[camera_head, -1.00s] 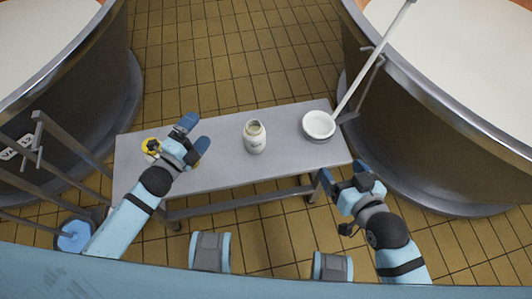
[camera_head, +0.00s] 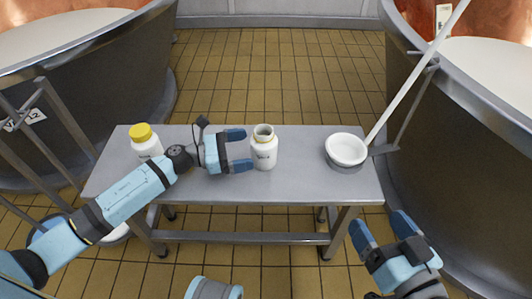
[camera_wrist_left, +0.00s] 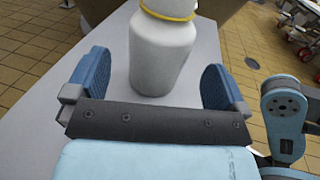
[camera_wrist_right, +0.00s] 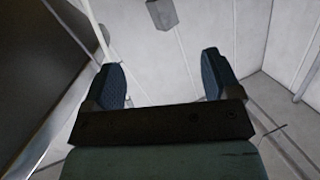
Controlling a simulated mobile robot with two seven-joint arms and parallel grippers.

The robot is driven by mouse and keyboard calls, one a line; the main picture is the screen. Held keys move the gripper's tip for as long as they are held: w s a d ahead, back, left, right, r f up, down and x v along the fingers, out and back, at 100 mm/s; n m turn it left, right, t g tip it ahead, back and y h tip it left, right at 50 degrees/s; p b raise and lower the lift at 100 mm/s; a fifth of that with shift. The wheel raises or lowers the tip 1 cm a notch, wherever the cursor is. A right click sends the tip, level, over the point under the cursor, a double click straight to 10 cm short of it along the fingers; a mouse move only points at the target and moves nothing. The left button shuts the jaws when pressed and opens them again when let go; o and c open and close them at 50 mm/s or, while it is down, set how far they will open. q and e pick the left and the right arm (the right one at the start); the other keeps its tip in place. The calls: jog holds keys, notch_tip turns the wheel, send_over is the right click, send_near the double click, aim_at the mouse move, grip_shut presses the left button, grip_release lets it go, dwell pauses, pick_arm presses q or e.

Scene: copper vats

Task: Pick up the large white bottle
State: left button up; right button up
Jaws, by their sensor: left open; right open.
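An open-topped white bottle (camera_head: 264,153) stands upright near the middle of the grey bench. My left gripper (camera_head: 241,150) is open just left of it, its fingers pointing at the bottle's side. In the left wrist view the white bottle (camera_wrist_left: 160,55) stands ahead between the spread fingers, with a yellow ring at its neck; its top is cut off. I cannot tell whether the fingers reach around it. A second white bottle with a yellow lid (camera_head: 146,143) stands at the bench's left end, partly beside my left forearm. My right gripper (camera_head: 381,228) is open and empty in front of the bench.
The grey bench (camera_head: 320,185) has free room behind and in front of the open bottle. A white-bowled ladle (camera_head: 346,150) rests at its right end, its long handle rising rightward. Large vats stand left (camera_head: 110,85) and right (camera_head: 470,120). Tiled floor lies between them.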

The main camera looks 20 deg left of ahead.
pick_arm(q)
jog(key=b+x, duration=0.1)
jog(key=x, duration=0.5)
pick_arm(e)
jog(key=shift+w+d+n, duration=0.15)
jog(key=shift+w+n, duration=0.15)
pick_arm(q)
jog(key=c, duration=1.2)
notch_tip(320, 180, up, 5)
jog(key=p, duration=0.2)
jog(key=shift+r+p, duration=0.25)
jog(key=shift+p, duration=0.1)
notch_tip(320, 180, up, 14)
jog(key=p, duration=0.6)
pick_arm(e)
notch_tip(320, 180, up, 9)
jog(key=m+t, duration=0.2)
jog(key=t, duration=0.2)
pick_arm(q)
notch_tip(320, 180, up, 4)
jog(key=p, duration=0.3)
send_over(263, 130)
pick_arm(e)
notch_tip(263, 130, down, 5)
jog(key=d+g+h, duration=0.2)
jog(key=shift+s+d+f+g, duration=0.2)
jog(key=shift+s+d+g, duration=0.15)
jog(key=shift+g, duration=0.05)
